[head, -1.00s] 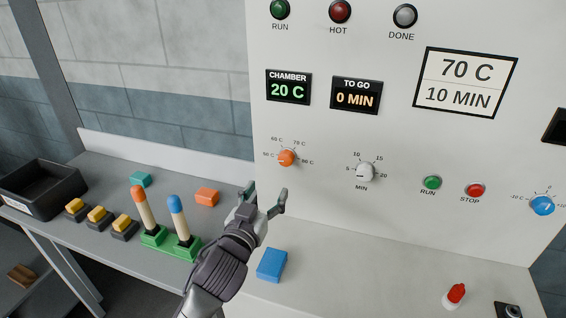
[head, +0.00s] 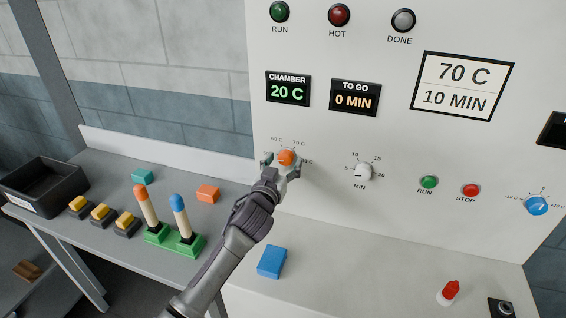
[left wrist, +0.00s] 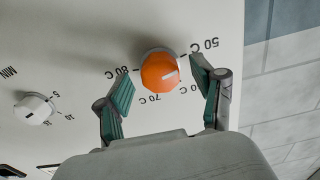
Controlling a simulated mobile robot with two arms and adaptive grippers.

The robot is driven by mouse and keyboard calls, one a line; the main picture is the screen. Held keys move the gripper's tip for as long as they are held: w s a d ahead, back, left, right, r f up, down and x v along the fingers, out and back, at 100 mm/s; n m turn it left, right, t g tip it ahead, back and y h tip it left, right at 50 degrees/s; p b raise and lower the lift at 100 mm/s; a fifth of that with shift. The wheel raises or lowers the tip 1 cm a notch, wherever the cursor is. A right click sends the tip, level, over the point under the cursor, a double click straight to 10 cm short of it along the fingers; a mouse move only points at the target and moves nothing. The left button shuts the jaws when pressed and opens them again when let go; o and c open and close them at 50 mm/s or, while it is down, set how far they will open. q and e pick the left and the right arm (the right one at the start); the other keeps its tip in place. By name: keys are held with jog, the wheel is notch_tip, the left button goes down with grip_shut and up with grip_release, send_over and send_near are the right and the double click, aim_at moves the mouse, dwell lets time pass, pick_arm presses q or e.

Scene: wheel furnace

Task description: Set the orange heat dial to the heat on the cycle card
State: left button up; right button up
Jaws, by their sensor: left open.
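The orange heat dial (head: 286,157) is on the white furnace panel, with marks from 50 C to 80 C around it. The cycle card (head: 462,87) reads 70 C and 10 MIN. My left gripper (head: 282,163) is at the dial, its fingers open on either side. In the left wrist view the dial (left wrist: 159,73) lies between the two green-padded fingertips (left wrist: 160,80), with a gap to each. I cannot tell which mark the dial points to. My right gripper is not in view.
The white minute dial (head: 363,171) is to the right, then the green RUN (head: 428,182) and red STOP (head: 471,190) buttons. A blue block (head: 272,262) lies on the ledge below. Blue- and orange-topped levers (head: 180,217) stand on the bench at left.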

pick_arm(q)
jog(key=shift+c, duration=0.2)
jog(key=c, duration=1.1)
